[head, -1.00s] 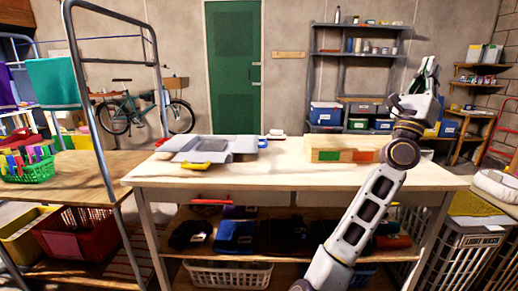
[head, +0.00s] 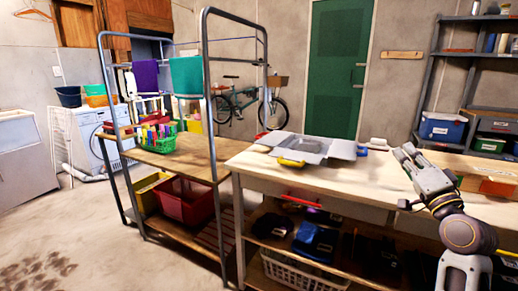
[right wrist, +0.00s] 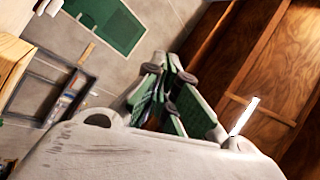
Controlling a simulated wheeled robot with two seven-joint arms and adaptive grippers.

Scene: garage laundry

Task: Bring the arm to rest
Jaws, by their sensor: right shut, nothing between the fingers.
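My right arm comes in from the lower right of the head view, with its right gripper (head: 403,151) above the right part of the wooden worktable (head: 262,166). The gripper is shut and empty and points up and away. In the right wrist view its green-padded fingers (right wrist: 165,72) stand together with nothing held. My left gripper is in neither view.
A grey tray-like piece (head: 312,148) and a wooden box (head: 488,182) lie on the table. A metal-framed rack stands left, with a green basket (head: 155,142) and red basket (head: 187,196). A shelf unit (head: 430,85) stands behind right. Floor at left is mostly clear.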

